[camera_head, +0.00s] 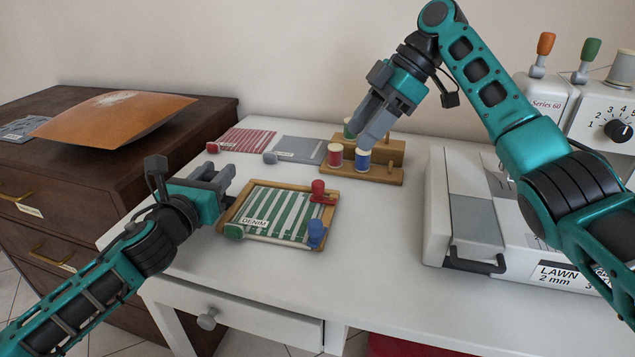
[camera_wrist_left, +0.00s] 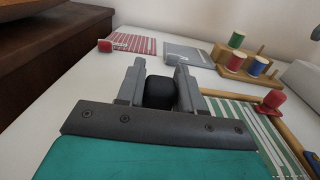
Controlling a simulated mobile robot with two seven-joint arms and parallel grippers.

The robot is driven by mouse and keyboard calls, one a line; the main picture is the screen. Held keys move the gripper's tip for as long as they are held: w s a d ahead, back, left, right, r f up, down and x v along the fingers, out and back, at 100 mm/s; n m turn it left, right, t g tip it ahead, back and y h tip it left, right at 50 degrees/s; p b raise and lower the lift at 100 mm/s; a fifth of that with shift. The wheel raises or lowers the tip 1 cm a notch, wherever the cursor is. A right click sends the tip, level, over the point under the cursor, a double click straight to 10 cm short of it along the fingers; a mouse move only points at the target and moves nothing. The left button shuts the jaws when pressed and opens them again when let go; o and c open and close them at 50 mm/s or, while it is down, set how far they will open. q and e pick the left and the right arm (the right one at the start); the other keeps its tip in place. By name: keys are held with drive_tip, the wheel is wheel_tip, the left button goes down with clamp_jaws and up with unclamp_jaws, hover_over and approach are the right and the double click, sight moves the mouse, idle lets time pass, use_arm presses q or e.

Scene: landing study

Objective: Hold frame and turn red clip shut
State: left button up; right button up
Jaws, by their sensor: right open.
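The wooden frame (camera_head: 278,184) lies on the white table, holding green-and-white striped cloth (camera_head: 275,214) labelled DENIM. Its red clip (camera_head: 320,192) stands at the back right corner, a blue clip (camera_head: 317,233) at the front right. The frame's back rail also shows in the left wrist view (camera_wrist_left: 232,94), with the red clip (camera_wrist_left: 271,101). My left gripper (camera_head: 230,177) is at the frame's back left corner. Its fingers (camera_wrist_left: 160,80) are apart, with a dark rounded part between them and no wood visible there. My right gripper (camera_head: 368,135) is open above the spools, away from the red clip.
A wooden spool stand (camera_head: 385,176) with several thread spools is behind the frame. Red striped cloth (camera_head: 248,140) and a grey piece (camera_head: 300,149) lie at the back. A sewing machine (camera_head: 437,210) fills the right. A dark cabinet (camera_head: 110,160) stands left.

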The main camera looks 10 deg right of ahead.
use_arm(q)
drive_tip(key=o, duration=0.5)
drive_tip(key=shift+s, duration=0.1)
